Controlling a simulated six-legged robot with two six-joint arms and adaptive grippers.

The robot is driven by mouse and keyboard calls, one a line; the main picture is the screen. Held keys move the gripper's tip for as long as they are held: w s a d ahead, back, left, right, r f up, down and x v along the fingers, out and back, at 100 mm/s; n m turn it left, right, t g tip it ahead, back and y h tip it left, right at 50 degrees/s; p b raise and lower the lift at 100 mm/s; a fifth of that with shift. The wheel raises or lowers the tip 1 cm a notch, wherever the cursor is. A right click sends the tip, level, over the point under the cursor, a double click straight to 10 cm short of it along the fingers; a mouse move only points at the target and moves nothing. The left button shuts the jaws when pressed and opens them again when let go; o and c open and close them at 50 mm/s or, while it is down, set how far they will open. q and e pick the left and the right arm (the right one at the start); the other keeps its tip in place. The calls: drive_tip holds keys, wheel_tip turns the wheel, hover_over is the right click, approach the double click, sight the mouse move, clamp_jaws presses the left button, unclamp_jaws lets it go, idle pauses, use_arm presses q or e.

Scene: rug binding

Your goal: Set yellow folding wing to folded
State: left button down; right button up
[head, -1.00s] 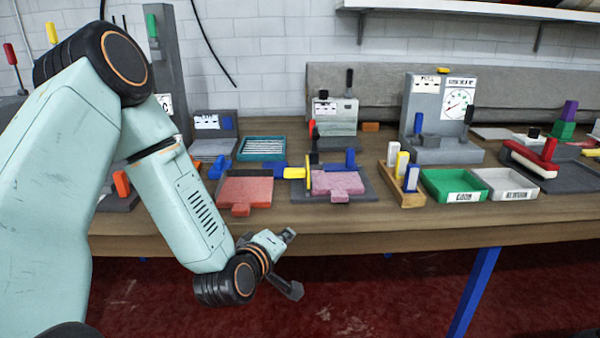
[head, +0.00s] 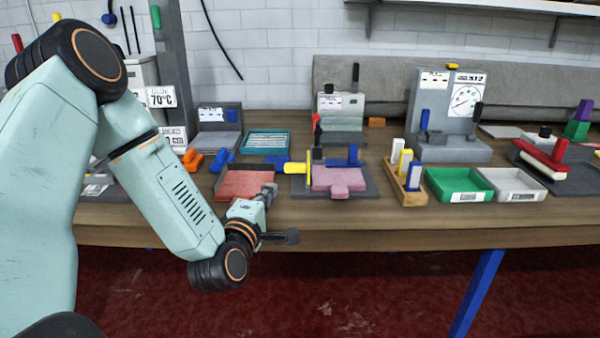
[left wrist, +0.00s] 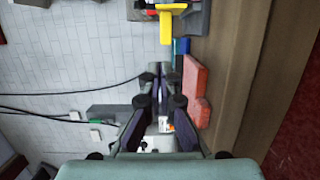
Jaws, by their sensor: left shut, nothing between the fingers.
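The yellow folding wing (head: 297,168) is at the left edge of a dark base plate (head: 365,187) that carries a pink pad (head: 340,178). In the left wrist view the yellow wing (left wrist: 166,28) is a T shape at the top, ahead of the fingers and apart from them. Its exact fold angle is hard to tell. My left gripper (head: 269,190) is shut and empty in front of the red pad (head: 245,185), left of and nearer than the wing. Its fingers also show in the left wrist view (left wrist: 160,75). My right gripper is out of view.
A red-handled upright lever (head: 317,130) and a blue block (head: 352,154) stand close around the pink pad. To the right are a wooden block holder (head: 412,196), a green tray (head: 458,186) and a white tray (head: 510,183). The front bench strip (head: 370,215) is clear.

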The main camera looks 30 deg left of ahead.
sight(301, 166)
use_arm(q)
drive_tip(key=x, duration=0.3)
drive_tip(key=shift+w+a+b, duration=0.2)
drive_tip(key=shift+a+b, duration=0.1)
drive_tip(key=shift+a, duration=0.1)
drive_tip(key=x, duration=0.3)
drive_tip(key=d+b+x, duration=0.1)
drive_tip(key=x, duration=0.2)
drive_tip(key=shift+w+d, duration=0.1)
drive_tip(key=shift+w, duration=0.45)
drive_tip(key=shift+w+d, duration=0.3)
drive_tip(key=shift+d, duration=0.25)
drive_tip(key=shift+w+d, duration=0.45)
drive_tip(key=shift+d, duration=0.35)
drive_tip(key=shift+a, duration=0.15)
drive_tip(key=shift+s, duration=0.1)
drive_tip(key=shift+r+m, duration=0.1)
drive_tip(key=shift+m, duration=0.2)
